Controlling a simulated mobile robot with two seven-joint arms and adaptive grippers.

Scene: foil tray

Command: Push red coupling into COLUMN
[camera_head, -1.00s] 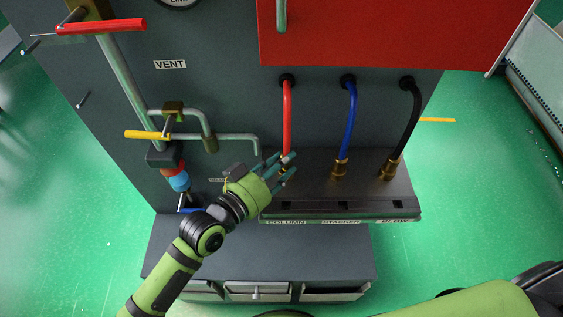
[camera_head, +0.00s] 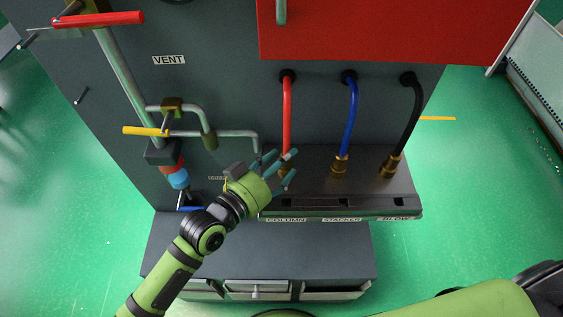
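The red hose (camera_head: 287,118) hangs from the panel. Its lower end, with the red coupling (camera_head: 284,172), goes down behind my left gripper's fingers and is mostly hidden. The COLUMN label (camera_head: 286,220) is on the front of the grey shelf (camera_head: 320,186), below that hose. My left gripper (camera_head: 281,169) is at the left end of the shelf, its fingers spread and apart, just left of and in front of the red coupling. I cannot tell whether they touch it. My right gripper is not in view; only part of my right arm shows at the bottom right.
The blue hose (camera_head: 351,115) and black hose (camera_head: 413,115) end in brass couplings above STACKER (camera_head: 341,219) and BLOW (camera_head: 395,217). A grey pipe (camera_head: 240,135) with a yellow handle (camera_head: 146,131) is left of the gripper. A red cabinet door (camera_head: 390,30) is above.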

